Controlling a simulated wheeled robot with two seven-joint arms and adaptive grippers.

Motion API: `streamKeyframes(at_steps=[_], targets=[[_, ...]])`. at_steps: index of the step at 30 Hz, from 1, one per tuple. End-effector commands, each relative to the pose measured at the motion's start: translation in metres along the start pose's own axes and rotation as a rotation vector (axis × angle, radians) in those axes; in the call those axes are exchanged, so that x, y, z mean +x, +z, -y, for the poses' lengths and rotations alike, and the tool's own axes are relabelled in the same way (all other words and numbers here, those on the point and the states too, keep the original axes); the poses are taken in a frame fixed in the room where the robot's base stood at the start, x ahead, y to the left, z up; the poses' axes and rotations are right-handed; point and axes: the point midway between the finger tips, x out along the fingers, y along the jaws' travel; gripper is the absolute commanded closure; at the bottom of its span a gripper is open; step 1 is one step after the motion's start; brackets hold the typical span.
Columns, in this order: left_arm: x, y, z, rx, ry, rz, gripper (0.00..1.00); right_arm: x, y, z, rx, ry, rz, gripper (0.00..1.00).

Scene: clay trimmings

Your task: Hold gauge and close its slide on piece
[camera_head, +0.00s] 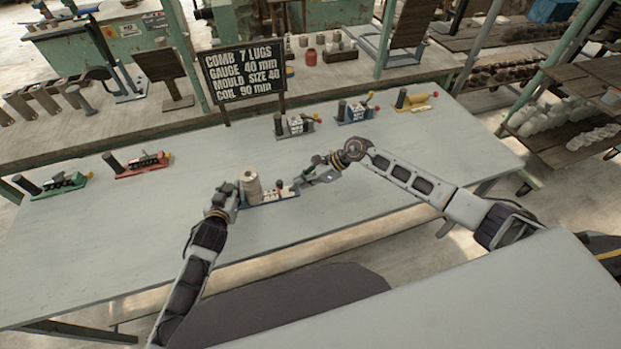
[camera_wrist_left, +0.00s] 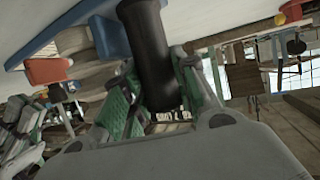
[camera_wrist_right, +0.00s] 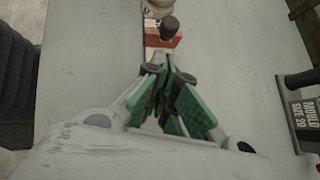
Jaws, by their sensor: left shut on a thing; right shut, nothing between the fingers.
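The gauge (camera_head: 285,195) lies near the front middle of the table, with a blue base and a red slide part. A pale, spool-shaped clay piece (camera_head: 252,189) stands at it. My left gripper (camera_head: 229,203) is at the gauge's left end. In the left wrist view it is shut on the gauge's black handle (camera_wrist_left: 152,50); the blue base (camera_wrist_left: 109,37) and the orange-red slide (camera_wrist_left: 45,70) show beyond. My right gripper (camera_head: 318,175) is right of the gauge, shut and empty. In the right wrist view its tips point at the slide's dark knob (camera_wrist_right: 169,28), apart from it.
A sign (camera_head: 242,74) at the table's back reads gauge 40 mm. Green (camera_head: 62,183) and red (camera_head: 140,165) tools lie at left; mould-size tools (camera_head: 295,124) and a yellow tool (camera_head: 413,99) stand at the back right. Table around the grippers is mostly clear.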

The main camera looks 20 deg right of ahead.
Motion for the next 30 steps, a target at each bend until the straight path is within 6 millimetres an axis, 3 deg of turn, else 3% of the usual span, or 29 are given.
streamKeyframes(at_steps=[9, 25, 30], targets=[[0.000, 0.001, 0.000, 0.000, 0.000, 0.001, 1.00, 0.019, 0.017, 0.000, -0.001, 0.001, 0.000, 1.00], [0.000, 0.001, 0.000, 0.000, 0.000, 0.001, 1.00, 0.023, 0.021, -0.001, 0.001, 0.001, 0.000, 1.00], [0.000, 0.001, 0.000, 0.000, 0.000, 0.001, 1.00, 0.034, 0.031, -0.004, -0.001, 0.001, 0.001, 1.00]])
